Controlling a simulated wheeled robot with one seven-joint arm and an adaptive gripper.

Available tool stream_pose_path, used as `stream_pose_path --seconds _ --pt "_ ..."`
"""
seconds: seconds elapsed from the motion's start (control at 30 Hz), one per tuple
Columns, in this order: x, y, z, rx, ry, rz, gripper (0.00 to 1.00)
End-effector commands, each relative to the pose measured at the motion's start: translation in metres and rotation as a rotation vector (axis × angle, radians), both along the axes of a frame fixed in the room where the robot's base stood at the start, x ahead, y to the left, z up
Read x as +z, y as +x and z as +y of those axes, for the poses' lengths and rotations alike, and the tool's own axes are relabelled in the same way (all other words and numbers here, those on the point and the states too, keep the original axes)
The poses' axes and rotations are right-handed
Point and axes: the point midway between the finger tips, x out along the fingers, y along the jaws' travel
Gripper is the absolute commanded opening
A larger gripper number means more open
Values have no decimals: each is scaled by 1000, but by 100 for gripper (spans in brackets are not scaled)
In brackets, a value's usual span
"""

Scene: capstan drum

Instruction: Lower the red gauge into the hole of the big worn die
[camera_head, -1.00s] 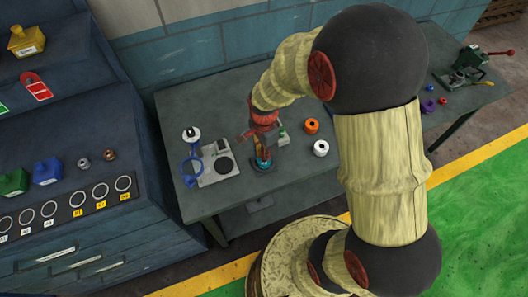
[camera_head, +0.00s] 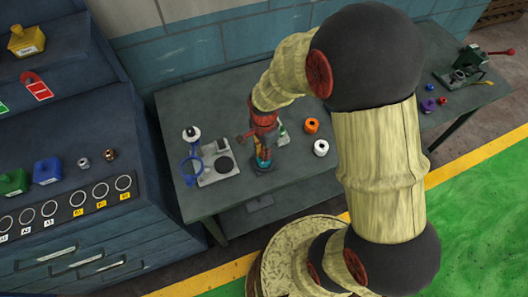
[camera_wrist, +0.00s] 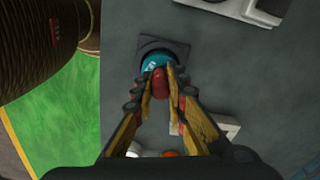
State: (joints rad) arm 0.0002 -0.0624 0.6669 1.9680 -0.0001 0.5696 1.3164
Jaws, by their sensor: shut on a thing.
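The red gauge (camera_wrist: 160,82) stands between my fingertips in the wrist view, with only its rounded top showing. My gripper (camera_wrist: 160,88) is shut on it. A teal round piece (camera_wrist: 154,61), which looks like the big worn die, sits in a dark square holder (camera_wrist: 176,46) just beyond the fingertips. The teal piece (camera_head: 263,167) also shows below my gripper (camera_head: 262,153) in the head view. My fingers and the gauge cover its middle, so I cannot see the hole or tell whether the gauge is in it.
A pale plate with a dark disc (camera_head: 220,168) and a blue ring-shaped tool (camera_head: 190,170) lie left of my gripper. An orange ring (camera_head: 311,125) and a white ring (camera_head: 321,148) stand to the right. The bench front (camera_head: 225,202) is clear.

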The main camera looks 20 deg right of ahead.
Motion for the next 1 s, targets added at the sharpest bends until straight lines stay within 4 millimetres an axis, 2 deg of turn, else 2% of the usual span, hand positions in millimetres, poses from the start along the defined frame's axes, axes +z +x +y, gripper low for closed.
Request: stream_pose_path --seconds 1.0 --pt "-5 0 0 0 0 0 0"
